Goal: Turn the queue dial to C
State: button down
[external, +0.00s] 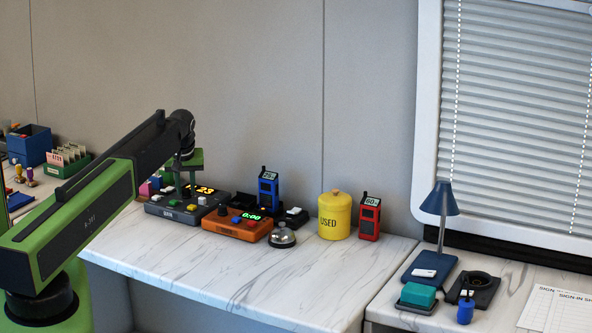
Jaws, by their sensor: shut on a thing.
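A dark grey box (174,209) with a lit yellow display (204,190) and several small buttons or knobs stands at the left of the marble counter. My gripper (183,187) points down over the back left part of this box, at the queue dial. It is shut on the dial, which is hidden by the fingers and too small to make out. The dial's pointer and letters cannot be read from here.
An orange device (237,227) with a green display and a silver bell (282,236) stand right of the box. Behind them is a blue handset (268,188). A yellow canister (334,215) and a red handset (369,217) stand farther right. The counter's front is clear.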

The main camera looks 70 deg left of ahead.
jog(key=m+t, duration=0.1)
jog(key=m, duration=0.1)
jog(key=m+t+h, duration=0.1)
jog(key=m, duration=0.2)
jog(key=shift+s, duration=0.2)
jog(key=m+t+h, duration=0.1)
jog(key=m, duration=0.4)
jog(key=shift+s+a, duration=0.1)
jog(key=shift+h, duration=0.3)
jog(key=c, duration=1.2)
grip_release()
jog(key=shift+r, duration=0.1)
